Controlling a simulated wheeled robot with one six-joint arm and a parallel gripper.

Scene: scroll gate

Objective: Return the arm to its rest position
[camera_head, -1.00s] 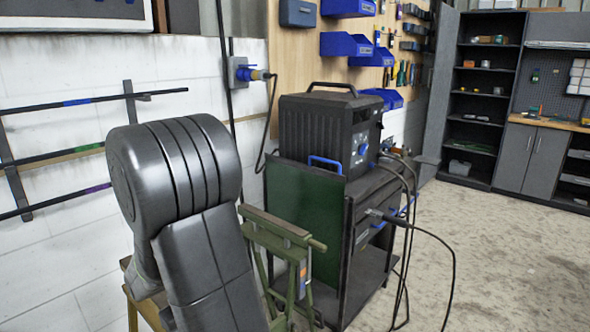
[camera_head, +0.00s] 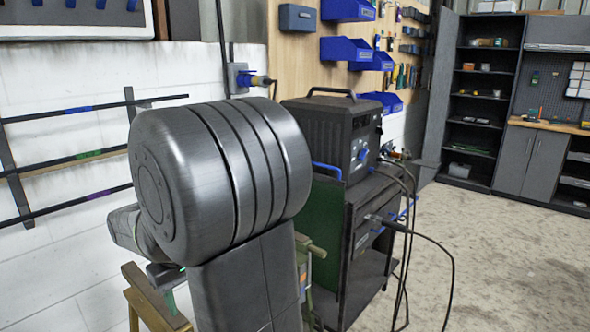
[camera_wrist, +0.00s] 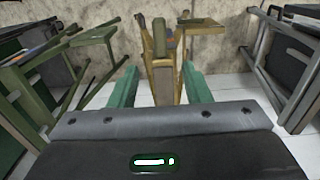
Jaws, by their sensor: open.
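My gripper (camera_wrist: 160,88) shows in the wrist view with its two green fingers apart and nothing between them. Beyond the fingers stands a yellow-brown wooden trestle (camera_wrist: 163,60) on the pale floor; I cannot tell how far off it is. In the head view my dark grey arm (camera_head: 215,180) fills the left middle, with its rounded joint raised.
A black welding machine (camera_head: 330,130) stands on a dark cart (camera_head: 365,245) just right of my arm, with cables hanging. A green folding stand (camera_wrist: 75,75) is at the left in the wrist view. Wall rails (camera_head: 70,155) are at the left. The floor at right (camera_head: 520,250) is clear.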

